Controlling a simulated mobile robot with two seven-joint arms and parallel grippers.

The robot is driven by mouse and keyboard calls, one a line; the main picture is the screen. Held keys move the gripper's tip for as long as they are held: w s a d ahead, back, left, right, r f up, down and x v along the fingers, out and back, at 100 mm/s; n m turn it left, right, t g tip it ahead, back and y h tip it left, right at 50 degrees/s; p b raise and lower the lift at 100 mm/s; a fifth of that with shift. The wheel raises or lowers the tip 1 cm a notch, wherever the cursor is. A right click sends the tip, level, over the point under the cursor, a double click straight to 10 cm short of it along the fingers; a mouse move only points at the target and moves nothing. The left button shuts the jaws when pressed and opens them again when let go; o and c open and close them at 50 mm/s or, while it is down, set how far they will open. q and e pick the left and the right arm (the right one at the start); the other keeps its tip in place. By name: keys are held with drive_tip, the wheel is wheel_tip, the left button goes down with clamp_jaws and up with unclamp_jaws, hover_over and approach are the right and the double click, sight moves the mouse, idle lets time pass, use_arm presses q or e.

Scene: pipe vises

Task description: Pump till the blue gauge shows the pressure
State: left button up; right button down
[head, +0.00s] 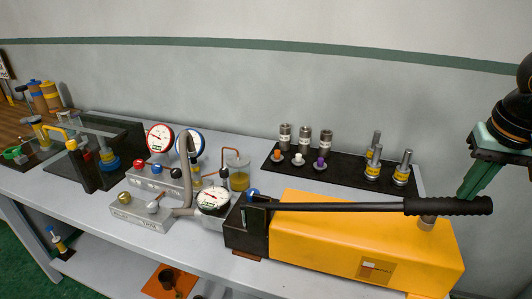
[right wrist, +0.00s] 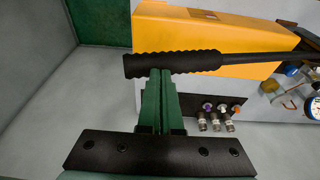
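The blue-rimmed gauge (head: 196,142) stands behind a bent grey pipe that hides part of its face; its reading is too small to tell. The yellow hand pump (head: 345,243) lies at the front right of the bench. Its long black lever (head: 340,207) lies nearly level and ends in a ribbed grip (head: 450,206) at the right. My right gripper (head: 468,192) is at the grip's far side, its green fingers close together. In the right wrist view the fingertips (right wrist: 160,72) meet the grip (right wrist: 175,64) near its end, with no grip visible between them. My left gripper is out of view.
A red-rimmed gauge (head: 159,138) and a front gauge (head: 213,199) stand near the pump hose. A black mat (head: 335,168) behind the pump holds several metal fittings. A glass with yellow liquid (head: 238,178) and a dark vise panel (head: 120,140) stand further left.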

sight(467, 216)
drive_tip(key=shift+s+d+f+b, duration=0.15)
drive_tip(key=shift+f+b, duration=0.15)
drive_tip(key=shift+f, duration=0.25)
drive_tip(key=shift+w+d+f+b, duration=0.1)
drive_tip(key=shift+f+b, duration=0.15)
drive_tip(key=shift+f, duration=0.3)
drive_tip(key=shift+s, duration=0.1)
drive_tip(key=shift+s+d+f+b, duration=0.1)
drive_tip(key=shift+d+f+b, duration=0.15)
drive_tip(key=shift+f+b, duration=0.8)
drive_tip(key=shift+d+f+b, duration=0.2)
drive_tip(key=shift+f+b, duration=0.4)
drive_tip(key=shift+f, duration=0.8)
drive_tip(key=shift+r, duration=0.1)
